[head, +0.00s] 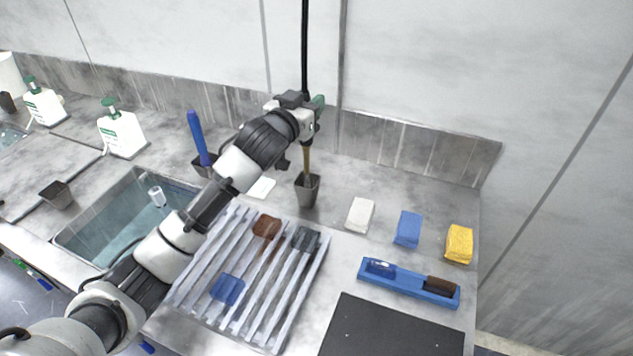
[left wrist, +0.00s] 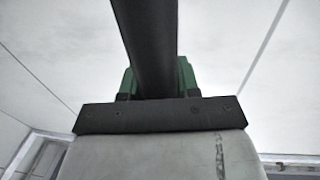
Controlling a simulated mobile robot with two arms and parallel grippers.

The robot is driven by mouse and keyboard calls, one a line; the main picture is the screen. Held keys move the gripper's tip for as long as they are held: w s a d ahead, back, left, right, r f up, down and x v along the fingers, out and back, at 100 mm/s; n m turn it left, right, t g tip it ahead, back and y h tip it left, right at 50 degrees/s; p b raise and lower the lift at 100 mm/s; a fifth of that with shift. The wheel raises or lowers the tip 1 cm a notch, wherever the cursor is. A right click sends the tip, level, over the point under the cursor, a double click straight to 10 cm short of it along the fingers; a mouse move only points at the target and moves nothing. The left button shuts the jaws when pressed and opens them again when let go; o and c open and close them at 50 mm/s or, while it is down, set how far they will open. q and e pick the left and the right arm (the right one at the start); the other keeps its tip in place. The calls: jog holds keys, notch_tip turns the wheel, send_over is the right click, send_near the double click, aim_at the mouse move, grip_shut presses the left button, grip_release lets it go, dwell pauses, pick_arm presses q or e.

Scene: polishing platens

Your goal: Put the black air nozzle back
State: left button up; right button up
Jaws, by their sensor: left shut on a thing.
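My left gripper (head: 312,110), with green fingertips, is high in front of the back wall and shut. In the left wrist view the black air nozzle or its hose (left wrist: 148,35) passes between the green fingers of the gripper (left wrist: 160,78). In the head view the black line (head: 305,45) runs straight up from the gripper and out of the picture. A tan rod (head: 306,162) shows below the gripper, its lower end in a grey cup (head: 307,192). Whether the rod joins the black part is hidden by the gripper. My right gripper is not in view.
A blue upright tool (head: 199,140) stands in another holder to the left. A slatted rack (head: 262,305) with several pads lies in front. White (head: 360,214), blue (head: 408,229) and yellow (head: 459,243) blocks lie right. A sink (head: 110,245) is left.

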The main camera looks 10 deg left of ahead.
aim_at(305, 146)
pick_arm(q)
notch_tip(305, 146, down, 5)
jog(key=shift+s+f+p, duration=0.1)
jog(key=shift+f+p, duration=0.1)
jog(key=shift+p, duration=0.1)
notch_tip(305, 146, down, 3)
jog(key=shift+f, duration=0.6)
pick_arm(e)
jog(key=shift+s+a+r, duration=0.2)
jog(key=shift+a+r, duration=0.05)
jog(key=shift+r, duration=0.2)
pick_arm(q)
jog(key=o, duration=0.9)
jog(key=shift+f, duration=0.15)
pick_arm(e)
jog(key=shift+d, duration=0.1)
